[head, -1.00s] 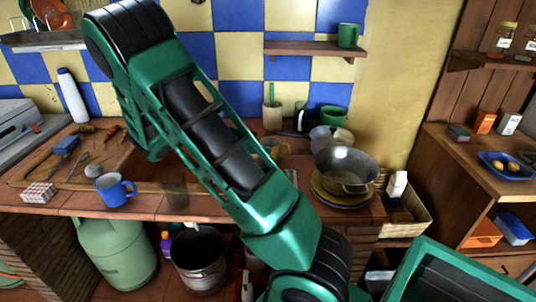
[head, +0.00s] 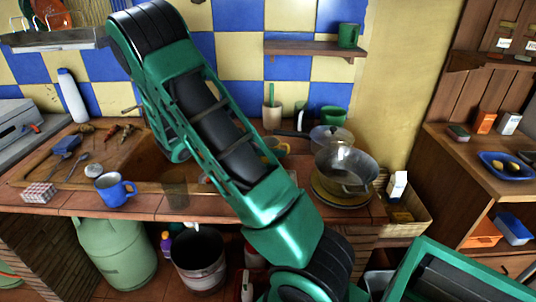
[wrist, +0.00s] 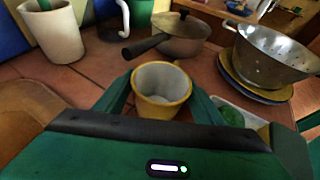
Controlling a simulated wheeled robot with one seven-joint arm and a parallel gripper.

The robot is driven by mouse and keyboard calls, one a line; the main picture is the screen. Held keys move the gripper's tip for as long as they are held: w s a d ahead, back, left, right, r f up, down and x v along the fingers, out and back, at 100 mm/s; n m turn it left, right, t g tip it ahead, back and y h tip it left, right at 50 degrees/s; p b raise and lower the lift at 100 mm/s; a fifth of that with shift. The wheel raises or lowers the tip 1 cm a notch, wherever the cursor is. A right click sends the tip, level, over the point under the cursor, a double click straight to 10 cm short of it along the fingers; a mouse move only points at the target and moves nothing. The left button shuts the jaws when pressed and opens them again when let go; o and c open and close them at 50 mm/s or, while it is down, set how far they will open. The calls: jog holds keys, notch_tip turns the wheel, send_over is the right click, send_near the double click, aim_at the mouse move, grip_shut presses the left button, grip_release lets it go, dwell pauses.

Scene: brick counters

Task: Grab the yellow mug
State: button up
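The yellow mug (wrist: 162,104) stands upright on the tiled counter in the wrist view, its pale inside facing me. My gripper (wrist: 160,82) is open, with one green finger on each side of the mug. The fingertips are very close to its sides; I cannot tell whether they touch it. The mug's lower part is hidden by the gripper body. In the head view, only a bit of the yellow mug (head: 283,146) shows beside my green arm, and my gripper is hidden behind the arm.
A dark-handled pan (wrist: 182,36) stands behind the mug, and a colander (wrist: 272,54) on stacked plates stands to the right. A cream utensil cup (wrist: 52,30) is at the back left. A blue mug (head: 114,190) sits near the counter's front edge.

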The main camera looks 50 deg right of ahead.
jog(key=c, duration=0.7)
jog(key=shift+r, duration=0.1)
